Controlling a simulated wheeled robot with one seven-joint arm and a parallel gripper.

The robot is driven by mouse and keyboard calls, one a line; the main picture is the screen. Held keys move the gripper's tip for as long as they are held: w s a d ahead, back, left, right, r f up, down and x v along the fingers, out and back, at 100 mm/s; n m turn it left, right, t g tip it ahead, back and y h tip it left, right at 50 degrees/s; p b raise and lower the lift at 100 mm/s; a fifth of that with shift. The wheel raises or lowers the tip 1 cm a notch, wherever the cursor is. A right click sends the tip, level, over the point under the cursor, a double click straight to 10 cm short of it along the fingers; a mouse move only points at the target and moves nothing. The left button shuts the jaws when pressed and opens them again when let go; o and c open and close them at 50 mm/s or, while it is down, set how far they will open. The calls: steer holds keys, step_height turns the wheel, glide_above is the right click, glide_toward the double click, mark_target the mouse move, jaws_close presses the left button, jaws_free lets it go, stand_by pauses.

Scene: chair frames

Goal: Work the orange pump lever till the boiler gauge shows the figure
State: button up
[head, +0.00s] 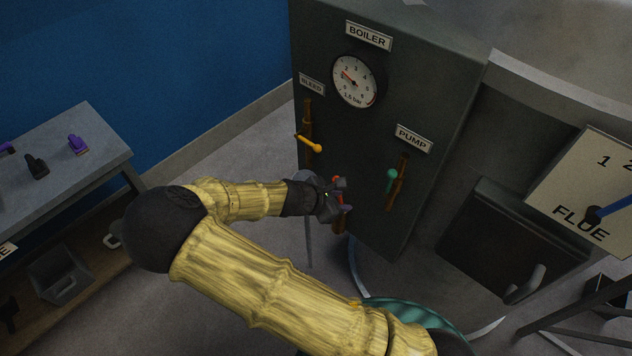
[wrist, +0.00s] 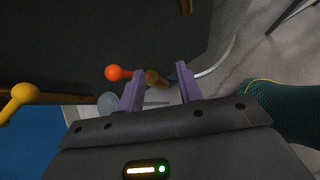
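The boiler gauge (head: 357,80) is a round white dial on the dark cabinet; its thin red needle points to the upper left, and the figure is too small to read surely. An orange-red ball knob (wrist: 115,72) lies just outside my left finger in the wrist view; in the head view its red part (head: 338,181) shows beside my gripper (head: 342,194). My gripper is open in the wrist view (wrist: 160,78), with a brownish rod end (wrist: 155,79) seen between the fingers. Contact cannot be told. Under the PUMP sign (head: 413,139) is a green-knobbed lever (head: 391,177).
A yellow-orange lever (head: 309,143) stands under the BLEED sign (head: 312,83), above and left of my gripper. A flue dial (head: 590,190) with a blue pointer is at the right. A workbench (head: 90,125) with purple and black items is at the left.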

mark_target(333, 181)
steer(key=w+a+r+n+t, duration=0.1)
steer(key=a+r+n+t, duration=0.1)
steer(key=a, duration=0.4)
steer(key=n+t, duration=0.1)
steer(key=n, duration=0.1)
steer(key=shift+w+r+n+p, duration=0.35)
steer(key=shift+r+n, duration=0.05)
steer(key=b+x, duration=0.5)
steer(key=x, duration=0.3)
steer(key=shift+b, duration=0.3)
steer(key=shift+w, duration=0.1)
steer(key=shift+c, duration=0.9)
steer(key=c, duration=0.4)
